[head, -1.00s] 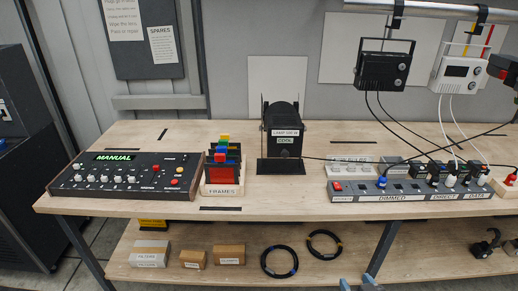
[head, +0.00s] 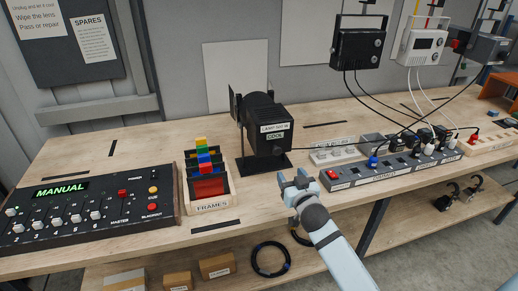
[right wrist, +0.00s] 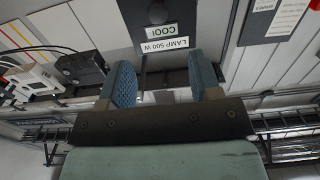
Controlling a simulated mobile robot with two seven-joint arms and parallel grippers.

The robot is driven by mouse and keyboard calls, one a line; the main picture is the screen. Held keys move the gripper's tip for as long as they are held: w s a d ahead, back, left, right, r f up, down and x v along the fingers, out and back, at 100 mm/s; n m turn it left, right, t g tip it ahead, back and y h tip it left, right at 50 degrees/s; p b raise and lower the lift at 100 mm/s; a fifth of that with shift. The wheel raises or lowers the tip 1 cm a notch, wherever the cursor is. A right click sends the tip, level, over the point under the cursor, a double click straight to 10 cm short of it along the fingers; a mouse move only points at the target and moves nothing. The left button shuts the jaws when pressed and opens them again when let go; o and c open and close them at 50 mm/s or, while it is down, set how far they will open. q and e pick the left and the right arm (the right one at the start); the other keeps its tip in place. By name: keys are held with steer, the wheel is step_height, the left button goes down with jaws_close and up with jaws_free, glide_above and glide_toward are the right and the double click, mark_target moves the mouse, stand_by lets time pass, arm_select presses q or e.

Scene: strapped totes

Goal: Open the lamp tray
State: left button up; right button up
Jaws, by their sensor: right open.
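The black stage lantern (head: 262,125) stands on a black base plate on the bench. Its end facing me carries a white label reading about "LAMP 500 W" (head: 274,127) and a green-white "COOL" label (head: 280,136). No open gap shows at that end. My right gripper (head: 294,180) is open and empty, in front of the lantern and a little to its right, apart from it. In the right wrist view, which is upside down, the two blue pads (right wrist: 162,85) stand apart, with the lantern's labelled end (right wrist: 166,44) beyond them. My left gripper is out of view.
A frames rack (head: 208,190) and a dimmer console (head: 90,208) stand left of the lantern. A socket strip (head: 380,172) with plugs and cables lies to the right. A cable runs from the lantern toward it. Bare bench lies in front of the lantern.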

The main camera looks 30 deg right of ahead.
mark_target(278, 152)
steer(key=p+x, duration=0.1)
steer(key=x, duration=0.5)
steer(key=p+x, duration=0.1)
steer(key=x, duration=0.6)
steer(key=shift+w+d, duration=0.2)
steer(key=shift+d, duration=0.1)
jaws_close()
steer(key=shift+f, duration=0.1)
